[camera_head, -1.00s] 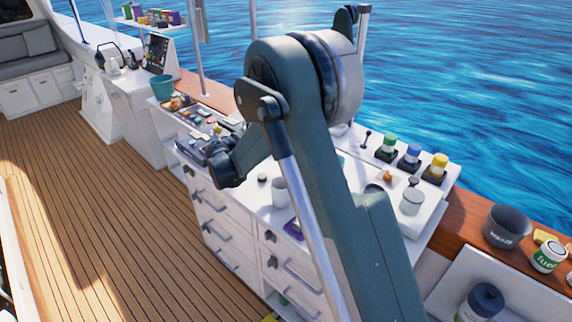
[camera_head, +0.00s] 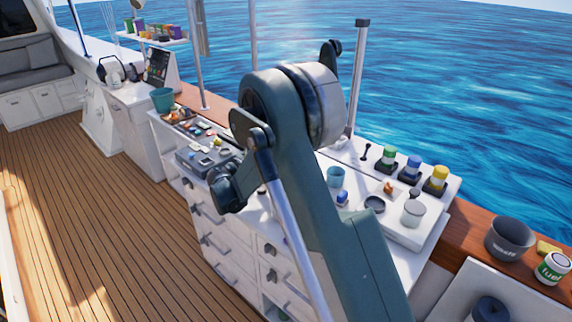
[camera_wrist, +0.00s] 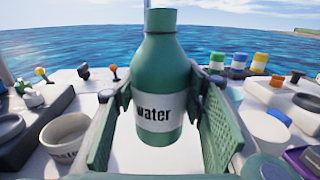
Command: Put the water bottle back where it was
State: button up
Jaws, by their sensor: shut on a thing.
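The water bottle (camera_wrist: 162,75) is green with a white label reading "water". It stands upright between the fingers of my gripper (camera_wrist: 162,115) in the wrist view. My gripper is shut on it, one textured green pad on each side. A white worktop shows below and behind the bottle, with the sea beyond. In the head view, my arm hides the bottle and the gripper's fingers.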

jog(key=shift+f, duration=0.95)
jog(key=shift+f+b, duration=0.6)
jog(key=shift+f, duration=1.25)
jog(key=shift+f, duration=0.2)
jog(key=o, duration=1.1)
jog(key=shift+c, duration=0.2)
jog(key=shift+r, duration=0.2)
jog(key=shift+s+a, duration=0.1)
jog(key=shift+a, duration=0.05)
jog(key=p+v, duration=0.2)
jog(key=v, duration=0.9)
jog(key=shift+s+a, duration=0.25)
